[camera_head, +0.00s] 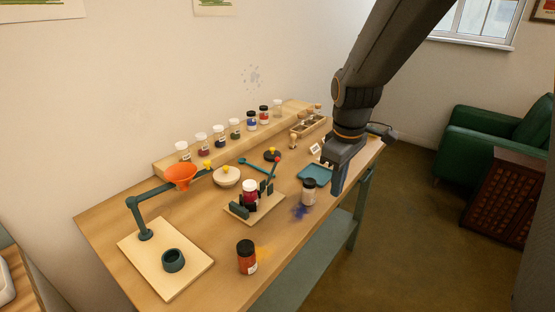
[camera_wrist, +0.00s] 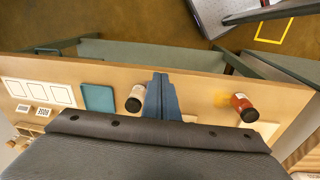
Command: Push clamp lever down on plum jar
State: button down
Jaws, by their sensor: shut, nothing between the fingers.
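The plum jar (camera_head: 250,188), with a white lid and dark red contents, stands upright between dark clamp jaws on a small wooden board (camera_head: 262,213). The clamp lever (camera_head: 270,174) is a teal bar beside the jar; it is tilted up and ends in a red knob (camera_head: 277,159). My gripper (camera_head: 337,191) is shut and empty, pointing down, to the right of the clamp and apart from it. In the wrist view my shut fingers (camera_wrist: 161,92) show, but the clamp and plum jar do not.
A pale jar (camera_head: 308,193) with a dark lid stands between clamp and gripper, near blue powder. A teal tray (camera_head: 313,173) lies behind. An orange jar (camera_head: 247,260) stands at the front. An orange funnel (camera_head: 180,175) on a stand is left. Several jars line the back shelf (camera_head: 217,150).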

jog(key=w+a+r+n, duration=0.3)
jog(key=w+a+n, duration=0.5)
jog(key=w+n, duration=0.45)
jog(key=n+p, duration=0.1)
jog(key=n, duration=0.7)
send_near(277, 158)
jog(key=shift+a+r+h, duration=0.1)
jog(key=shift+a+h, duration=0.2)
jog(key=shift+w+d+f+b, duration=0.2)
jog(key=shift+f+b, duration=0.85)
jog(key=shift+f, duration=0.7)
jog(key=shift+w+d+f+b, duration=0.15)
jog(key=shift+f+b, duration=0.9)
jog(key=shift+f, duration=0.65)
jog(key=shift+a+f, duration=0.1)
